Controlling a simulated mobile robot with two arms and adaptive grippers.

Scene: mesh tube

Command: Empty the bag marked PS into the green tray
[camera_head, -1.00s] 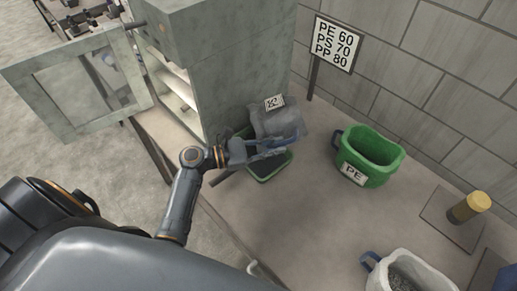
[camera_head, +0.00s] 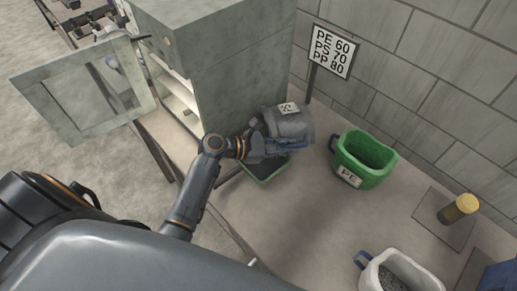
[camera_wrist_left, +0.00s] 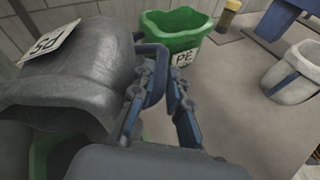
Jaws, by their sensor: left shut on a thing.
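The grey bag (camera_head: 291,123) is tilted above the green tray (camera_head: 268,172), beside the cabinet. Its label reads PS in the left wrist view, where the bag (camera_wrist_left: 85,75) fills the left side. My left gripper (camera_head: 280,147) is shut on the bag's blue handle (camera_wrist_left: 155,70), and the bag hangs tipped in its grip. The tray's green edge shows at the lower left of the wrist view (camera_wrist_left: 42,150). The bag and gripper hide much of the tray, and I cannot tell what lies in it. My right gripper is not in view.
A green bag marked PE (camera_head: 364,160) stands right of the tray. A white bag with grey granules (camera_head: 397,277) stands at the front right. A yellow-topped cylinder (camera_head: 459,208) stands on a dark plate. The cabinet (camera_head: 238,85) has its door open. A sign (camera_head: 332,52) stands behind.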

